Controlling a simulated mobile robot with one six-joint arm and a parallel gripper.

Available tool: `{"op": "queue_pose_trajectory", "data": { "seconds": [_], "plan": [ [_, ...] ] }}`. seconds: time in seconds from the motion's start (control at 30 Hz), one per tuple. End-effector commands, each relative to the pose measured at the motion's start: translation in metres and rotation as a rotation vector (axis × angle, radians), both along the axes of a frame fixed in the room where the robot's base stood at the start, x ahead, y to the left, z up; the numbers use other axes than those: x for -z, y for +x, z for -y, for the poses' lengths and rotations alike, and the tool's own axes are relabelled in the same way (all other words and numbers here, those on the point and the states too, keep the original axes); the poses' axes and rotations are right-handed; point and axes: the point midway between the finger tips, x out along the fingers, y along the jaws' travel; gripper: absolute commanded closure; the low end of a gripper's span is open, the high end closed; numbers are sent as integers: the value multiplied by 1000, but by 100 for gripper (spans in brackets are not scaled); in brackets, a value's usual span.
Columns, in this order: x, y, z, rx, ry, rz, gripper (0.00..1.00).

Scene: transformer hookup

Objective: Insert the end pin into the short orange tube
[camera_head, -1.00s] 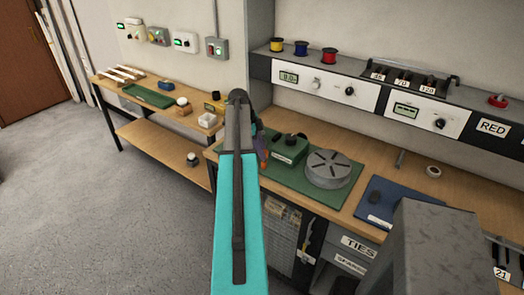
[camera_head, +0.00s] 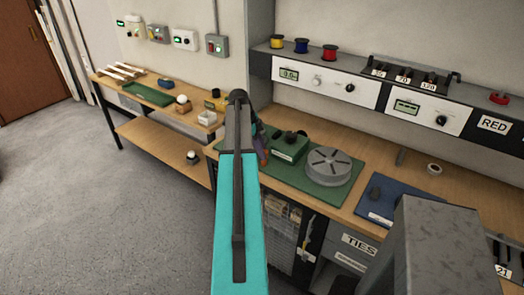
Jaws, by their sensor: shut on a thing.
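I cannot make out the end pin or the short orange tube in the head view. My turquoise arm link stands in the middle of the picture and hides what is behind it. Small dark, purple and reddish bits show just right of the link, by the left end of the green mat (camera_head: 336,197). They are too small to tell apart. The fingers of my gripper cannot be seen.
A grey slotted disc (camera_head: 328,166) and a green box (camera_head: 287,153) sit on the green mat. A blue mat (camera_head: 400,197) and a tape roll (camera_head: 434,169) lie to the right. A side table (camera_head: 125,128) stands at the left. Grey floor (camera_head: 90,220) is clear.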

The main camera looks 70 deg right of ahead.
Motion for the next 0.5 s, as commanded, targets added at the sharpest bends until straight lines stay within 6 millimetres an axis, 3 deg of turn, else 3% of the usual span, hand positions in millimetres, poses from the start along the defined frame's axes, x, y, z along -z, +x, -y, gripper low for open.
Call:
{"op": "queue_pose_trajectory", "data": {
  "seconds": [0.17,0.2,0.3,0.5],
  "plan": [
    [1,0,0,0,0,0,100],
    [1,0,0,0,0,0,71],
    [1,0,0,0,0,0,54],
    [1,0,0,0,0,0,53]
  ]
}}
